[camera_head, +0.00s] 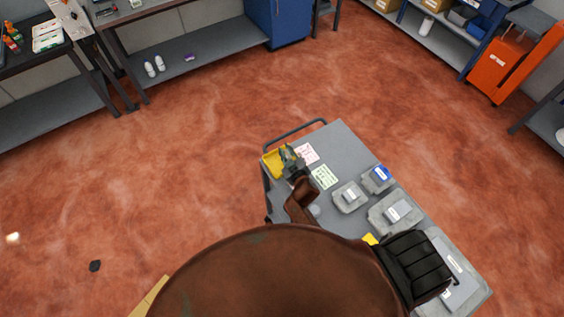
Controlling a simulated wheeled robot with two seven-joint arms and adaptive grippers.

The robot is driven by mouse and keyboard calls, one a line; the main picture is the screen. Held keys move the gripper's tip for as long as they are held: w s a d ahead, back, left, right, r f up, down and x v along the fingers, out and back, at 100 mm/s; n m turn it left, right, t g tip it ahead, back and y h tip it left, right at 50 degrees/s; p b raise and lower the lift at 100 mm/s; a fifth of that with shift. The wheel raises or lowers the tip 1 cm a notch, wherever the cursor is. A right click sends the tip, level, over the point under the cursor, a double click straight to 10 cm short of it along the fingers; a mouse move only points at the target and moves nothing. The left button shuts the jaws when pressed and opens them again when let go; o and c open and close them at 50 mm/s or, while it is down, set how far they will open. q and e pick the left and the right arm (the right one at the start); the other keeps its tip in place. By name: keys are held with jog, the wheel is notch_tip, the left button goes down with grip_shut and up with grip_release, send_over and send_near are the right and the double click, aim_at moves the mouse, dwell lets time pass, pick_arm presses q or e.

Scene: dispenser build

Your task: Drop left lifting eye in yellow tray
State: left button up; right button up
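The yellow tray (271,166) sits at the far left corner of the grey cart. My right gripper (289,154) is over the tray's right side and covers part of it. It is small and dark here, and I cannot tell whether its fingers are open or shut, or whether it touches the tray. No lifting eye can be made out; one could be hidden by the gripper or my arm. My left gripper is not in view.
My brown body hides the cart's near left part. Open red floor surrounds the cart; benches and shelves stand farther back.

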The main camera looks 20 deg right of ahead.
jog(key=shift+o, duration=1.4)
jog(key=v, duration=1.2)
